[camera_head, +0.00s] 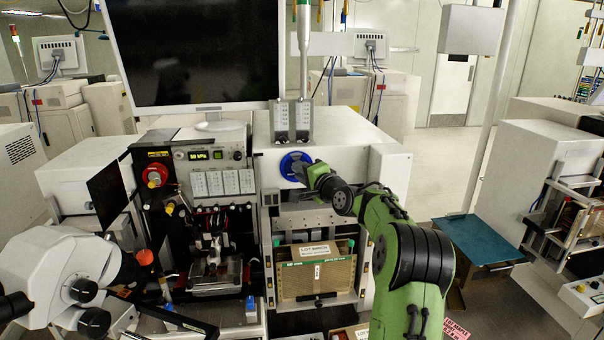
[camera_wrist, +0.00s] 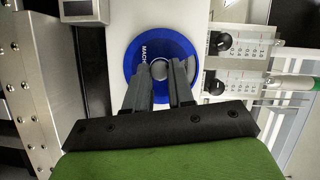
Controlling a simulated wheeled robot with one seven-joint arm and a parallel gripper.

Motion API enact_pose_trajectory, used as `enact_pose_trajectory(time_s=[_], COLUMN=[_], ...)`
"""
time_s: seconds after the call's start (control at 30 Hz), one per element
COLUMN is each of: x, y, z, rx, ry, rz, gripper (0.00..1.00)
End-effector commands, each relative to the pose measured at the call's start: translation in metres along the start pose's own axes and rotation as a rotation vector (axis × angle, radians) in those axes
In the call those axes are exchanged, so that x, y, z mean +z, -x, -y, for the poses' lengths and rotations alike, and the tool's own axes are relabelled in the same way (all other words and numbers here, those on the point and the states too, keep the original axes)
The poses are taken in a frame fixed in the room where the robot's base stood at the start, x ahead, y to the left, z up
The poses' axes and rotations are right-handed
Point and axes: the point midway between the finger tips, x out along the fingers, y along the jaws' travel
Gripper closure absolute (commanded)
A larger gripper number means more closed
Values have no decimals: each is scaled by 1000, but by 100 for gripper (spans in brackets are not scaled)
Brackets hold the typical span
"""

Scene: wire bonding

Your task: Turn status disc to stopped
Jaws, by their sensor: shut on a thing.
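The status disc (camera_head: 290,163) is a round blue disc on the white upper front of the machine, left of my gripper in the head view. In the wrist view the blue disc (camera_wrist: 133,58) shows white lettering starting "MACH", a grey sector at its right and a round grey knob (camera_wrist: 158,69) at its centre. My gripper (camera_wrist: 165,68) has its two dark fingers at the knob, one on each side, shut on it. The fingers hide the lower part of the disc. In the head view my gripper (camera_head: 305,172) covers the disc's right side.
Two dial boxes (camera_head: 292,121) stand on top of the machine; their black knobs (camera_wrist: 219,43) are close right of the disc in the wrist view. A lot box (camera_head: 317,274) sits below. A large monitor (camera_head: 195,55) stands behind.

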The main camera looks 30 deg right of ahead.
Motion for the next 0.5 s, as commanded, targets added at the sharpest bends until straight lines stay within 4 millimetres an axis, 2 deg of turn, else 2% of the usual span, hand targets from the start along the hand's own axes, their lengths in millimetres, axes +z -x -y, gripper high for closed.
enact_pose_trajectory(time_s=[0.5], x=[2], y=[-1], z=[-3], rx=[-16], ry=[-57], rz=[4], gripper=[100])
